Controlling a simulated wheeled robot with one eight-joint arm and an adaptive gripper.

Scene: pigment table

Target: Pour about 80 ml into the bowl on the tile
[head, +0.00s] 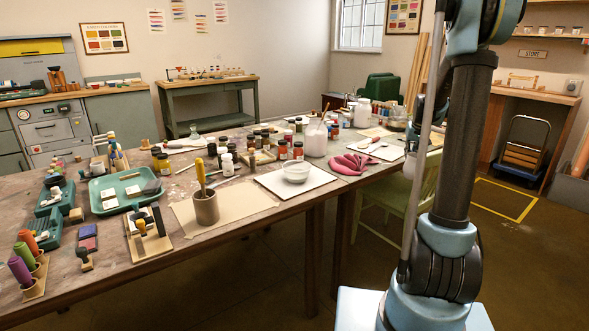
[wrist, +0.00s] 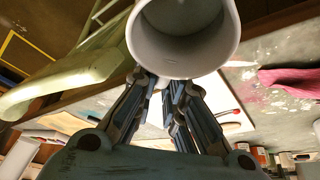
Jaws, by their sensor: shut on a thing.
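A small glassy, pale bowl (head: 296,172) stands upright on a white square tile (head: 268,181) near the table's front edge in the head view. I cannot make out any liquid in it. In the wrist view my gripper (wrist: 168,85) is shut on a pale grey-white round vessel (wrist: 232,30), whose open mouth shows at the top. Its contents cannot be made out. In the head view my arm largely hides the gripper, to the right of the bowl and apart from it. The bowl is not visible in the wrist view.
A pink cloth (head: 353,163) and a white board (head: 385,151) with utensils lie right of the tile. Jars (head: 282,150) and a white container (head: 316,139) stand behind the bowl. A brown pot (head: 206,208) stands left. A green chair (head: 425,190) is at the table's front.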

